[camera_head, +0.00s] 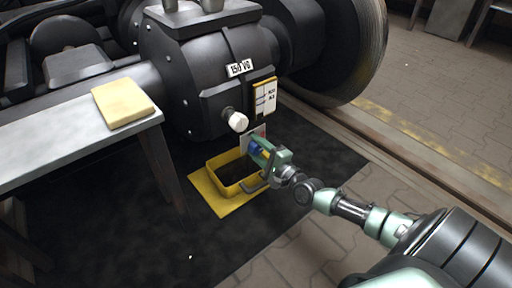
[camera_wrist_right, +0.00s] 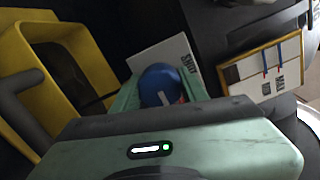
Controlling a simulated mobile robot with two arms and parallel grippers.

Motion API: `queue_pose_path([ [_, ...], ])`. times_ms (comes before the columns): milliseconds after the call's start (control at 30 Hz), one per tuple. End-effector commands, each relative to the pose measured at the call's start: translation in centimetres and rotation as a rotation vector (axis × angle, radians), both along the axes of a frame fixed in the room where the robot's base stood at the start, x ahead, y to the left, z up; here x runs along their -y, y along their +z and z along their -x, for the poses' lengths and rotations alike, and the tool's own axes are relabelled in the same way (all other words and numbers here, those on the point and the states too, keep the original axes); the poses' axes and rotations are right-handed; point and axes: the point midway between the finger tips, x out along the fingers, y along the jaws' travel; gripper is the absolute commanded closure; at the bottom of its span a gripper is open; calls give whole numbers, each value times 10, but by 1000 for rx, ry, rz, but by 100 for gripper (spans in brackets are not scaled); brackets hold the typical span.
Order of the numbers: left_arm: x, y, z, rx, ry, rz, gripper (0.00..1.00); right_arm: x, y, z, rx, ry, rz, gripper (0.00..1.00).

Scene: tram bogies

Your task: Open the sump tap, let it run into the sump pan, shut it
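The sump tap shows as a blue knob with a white mark (camera_wrist_right: 160,84), below the dark gear housing. My right gripper (camera_head: 263,152) is at the tap, its green fingers on both sides of the blue knob and close against it. The fingers hide most of the tap, and I cannot see its outlet or any stream. The yellow sump pan (camera_head: 212,176) stands on the floor just below and left of the gripper. Its inside is dark, and a grey handle crosses its near side in the right wrist view (camera_wrist_right: 22,82). My left gripper is not in view.
The housing (camera_head: 205,70) carries a white knob (camera_head: 237,121) and a yellow-framed gauge plate (camera_head: 264,96). A grey bench (camera_head: 60,140) with a yellow block (camera_head: 122,102) stands left. A wheel (camera_head: 345,50) and rail lie right. The black mat in front is clear.

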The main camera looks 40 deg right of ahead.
Motion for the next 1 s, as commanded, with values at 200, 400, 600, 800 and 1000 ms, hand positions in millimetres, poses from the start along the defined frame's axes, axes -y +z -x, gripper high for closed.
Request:
queue_pose_path([
  [200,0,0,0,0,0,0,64,0,-1,0,-1,0,0,36],
  [400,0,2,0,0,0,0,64,0,0,2,-2,1,2,36],
  [600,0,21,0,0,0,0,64,2,3,30,-6,2,3,36],
  [800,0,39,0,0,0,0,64,5,2,63,-6,1,2,36],
  [1000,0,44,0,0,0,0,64,6,0,78,-2,1,1,36],
])
